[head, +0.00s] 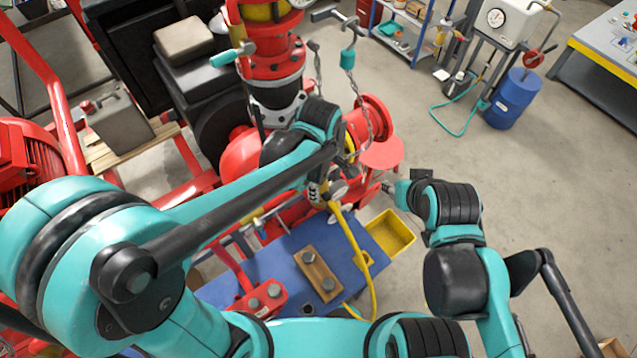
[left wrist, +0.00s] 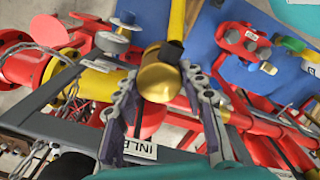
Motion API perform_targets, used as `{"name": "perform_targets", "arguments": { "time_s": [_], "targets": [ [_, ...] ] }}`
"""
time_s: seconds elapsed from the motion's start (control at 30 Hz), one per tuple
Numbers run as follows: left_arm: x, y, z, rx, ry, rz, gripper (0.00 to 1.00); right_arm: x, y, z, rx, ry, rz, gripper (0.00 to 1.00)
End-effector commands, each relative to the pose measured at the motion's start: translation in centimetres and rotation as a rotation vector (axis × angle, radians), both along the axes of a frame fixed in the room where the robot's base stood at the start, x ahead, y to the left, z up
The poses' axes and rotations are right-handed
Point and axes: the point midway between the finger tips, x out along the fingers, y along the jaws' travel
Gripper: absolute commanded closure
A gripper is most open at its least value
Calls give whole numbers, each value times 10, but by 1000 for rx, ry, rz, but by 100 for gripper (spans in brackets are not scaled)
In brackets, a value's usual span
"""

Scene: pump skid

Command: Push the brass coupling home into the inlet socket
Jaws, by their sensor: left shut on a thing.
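The brass coupling (left wrist: 158,80) is between the fingers of my left gripper (left wrist: 164,92) in the left wrist view, with the yellow hose (left wrist: 177,20) running up from it. The gripper is shut on the coupling. In the head view my left gripper (head: 325,187) is beside the red pump pipework, partly hidden by its own arm, and the yellow hose (head: 354,245) hangs below it. A label reading "INLE" (left wrist: 137,149) is on a grey bar below the coupling. I cannot make out the inlet socket. My right gripper (head: 392,189) shows small beside a red disc; its fingers are unclear.
A blue bench (head: 290,270) holds a wooden block with dark knobs (head: 318,273) and a red fixture (head: 262,299). A yellow bin (head: 390,234) is at its right. Chains (head: 360,125) hang near the red flange (head: 375,112). Open floor lies to the right.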

Motion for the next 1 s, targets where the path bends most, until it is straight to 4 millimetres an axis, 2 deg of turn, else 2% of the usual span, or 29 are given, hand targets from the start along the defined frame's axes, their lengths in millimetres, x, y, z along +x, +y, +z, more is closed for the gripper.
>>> {"name": "perform_targets", "arguments": {
  "time_s": [0.83,1.0],
  "targets": [
    [0,0,-18,0,0,0,95,0,0,-17,0,0,0,60],
    [0,0,-17,0,0,0,95,0,0,-15,0,0,0,60]
  ]
}}
